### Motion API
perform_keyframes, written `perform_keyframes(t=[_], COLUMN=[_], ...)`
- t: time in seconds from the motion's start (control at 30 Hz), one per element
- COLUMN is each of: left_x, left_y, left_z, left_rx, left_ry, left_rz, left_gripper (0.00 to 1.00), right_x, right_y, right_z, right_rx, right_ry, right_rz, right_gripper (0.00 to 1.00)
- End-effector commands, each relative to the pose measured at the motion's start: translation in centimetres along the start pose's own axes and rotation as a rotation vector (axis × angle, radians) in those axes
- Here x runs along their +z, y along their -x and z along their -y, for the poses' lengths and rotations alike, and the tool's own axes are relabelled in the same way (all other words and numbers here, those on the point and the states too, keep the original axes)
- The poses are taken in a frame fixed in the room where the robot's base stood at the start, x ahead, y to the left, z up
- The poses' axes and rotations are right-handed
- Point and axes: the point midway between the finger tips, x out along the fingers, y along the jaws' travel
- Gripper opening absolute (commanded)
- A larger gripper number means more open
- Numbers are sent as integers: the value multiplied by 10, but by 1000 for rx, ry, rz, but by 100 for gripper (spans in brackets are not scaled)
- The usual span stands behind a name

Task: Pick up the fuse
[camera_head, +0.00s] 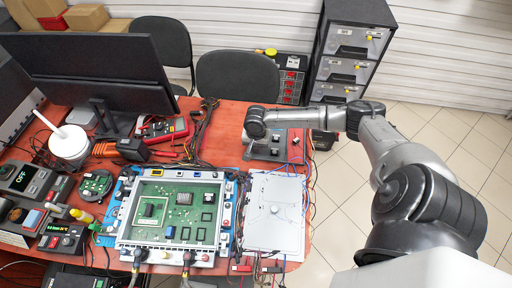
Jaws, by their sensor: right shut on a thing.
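My right arm reaches in from the right, and its wrist bends down at the back right of the red-brown table (226,140). My right gripper (249,139) is small and partly hidden under the wrist. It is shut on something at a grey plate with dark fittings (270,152). I cannot make out a fuse in the head view; what is between the fingers is too small and covered to tell. My left gripper is not in view.
A clear-framed green circuit board (176,212) sits mid-table, beside a white panel (274,214). A red multimeter (161,129), cables and a monitor (90,65) crowd the left and back. Chairs and a dark drawer cabinet (350,50) stand behind. Open floor lies right.

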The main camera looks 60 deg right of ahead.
Motion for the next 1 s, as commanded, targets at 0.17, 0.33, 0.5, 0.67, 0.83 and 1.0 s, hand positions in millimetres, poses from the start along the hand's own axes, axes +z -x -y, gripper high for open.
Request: perform_keyframes(t=[0.17,0.33,0.5,0.67,0.83,1.0], left_x=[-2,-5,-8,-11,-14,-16], left_y=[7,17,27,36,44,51], left_z=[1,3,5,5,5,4], left_rx=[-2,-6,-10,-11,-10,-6], left_ry=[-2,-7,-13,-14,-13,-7], left_rz=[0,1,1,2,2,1], left_gripper=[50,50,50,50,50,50], right_x=[-1,-1,5,11,15,18], right_y=[17,45,63,80,93,102], right_z=[0,-2,-38,-67,-89,-104], right_rx=[-2,0,7,6,6,3], right_ry=[0,0,1,1,1,0], right_rz=[-1,-1,-2,-3,-2,-2], right_gripper=[1,1,1,1,1,1])
